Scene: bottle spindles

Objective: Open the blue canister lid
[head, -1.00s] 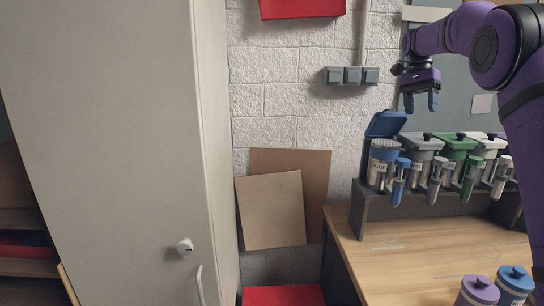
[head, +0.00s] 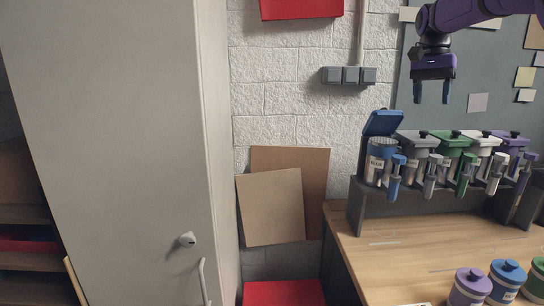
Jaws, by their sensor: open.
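The blue canister (head: 379,165) stands at the left end of a row of canisters on a dark rack at the right. Its blue lid (head: 383,123) is raised and tilted back, and the pale canister top shows below it. My gripper (head: 432,92) is above the rack, up and to the right of the blue lid. Its fingers point down, apart and empty. It touches nothing.
Grey (head: 416,143), green (head: 455,145), white (head: 485,147) and purple (head: 513,143) canisters stand beside the blue one, lids down. Round jars, one purple-lidded (head: 473,282) and one blue-lidded (head: 508,272), stand at the table's front. The wooden tabletop (head: 410,255) between is mostly clear.

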